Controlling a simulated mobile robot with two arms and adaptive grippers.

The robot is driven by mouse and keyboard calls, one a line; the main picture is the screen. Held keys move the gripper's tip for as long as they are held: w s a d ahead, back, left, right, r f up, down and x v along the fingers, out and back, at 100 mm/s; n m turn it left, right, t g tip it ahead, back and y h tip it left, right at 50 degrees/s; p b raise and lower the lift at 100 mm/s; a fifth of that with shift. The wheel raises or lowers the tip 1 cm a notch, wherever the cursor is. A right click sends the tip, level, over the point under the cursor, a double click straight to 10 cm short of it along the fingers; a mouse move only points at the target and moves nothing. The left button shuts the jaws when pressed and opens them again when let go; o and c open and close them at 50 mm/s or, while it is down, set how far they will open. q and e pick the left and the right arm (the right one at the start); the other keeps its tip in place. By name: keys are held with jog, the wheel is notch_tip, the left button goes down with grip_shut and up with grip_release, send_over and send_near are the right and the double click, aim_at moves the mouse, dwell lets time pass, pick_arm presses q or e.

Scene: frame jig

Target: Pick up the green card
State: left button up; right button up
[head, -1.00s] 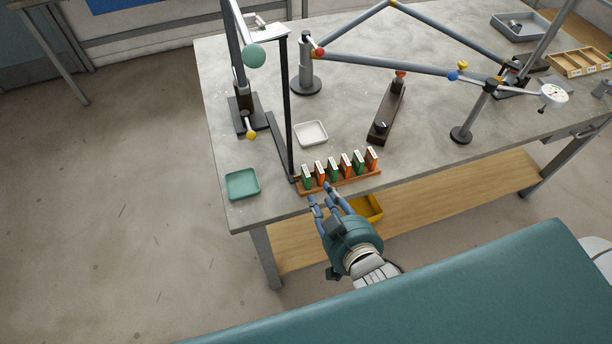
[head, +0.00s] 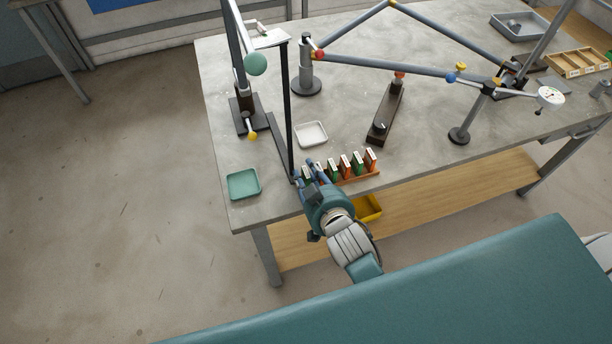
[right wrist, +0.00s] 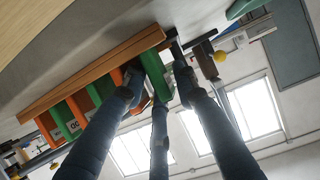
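Several green and orange cards stand in a row in a wooden rack (head: 368,178) at the table's front edge. The leftmost green card (head: 306,173) is partly hidden by my right gripper (head: 311,178), which has come in from the front. In the right wrist view, the end green card (right wrist: 154,72) lies between the spread blue-grey fingers of the right gripper (right wrist: 158,82). The fingers look open around it; whether any of them touches it I cannot tell. An orange card (right wrist: 117,76) is close beside the left finger. My left gripper is not in view.
A green tray (head: 243,184) lies left of the rack and a white tray (head: 311,134) behind it. A thin black post (head: 290,110) stands close to the rack's left end. A yellow bin (head: 369,208) is below the table edge.

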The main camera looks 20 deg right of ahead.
grip_shut()
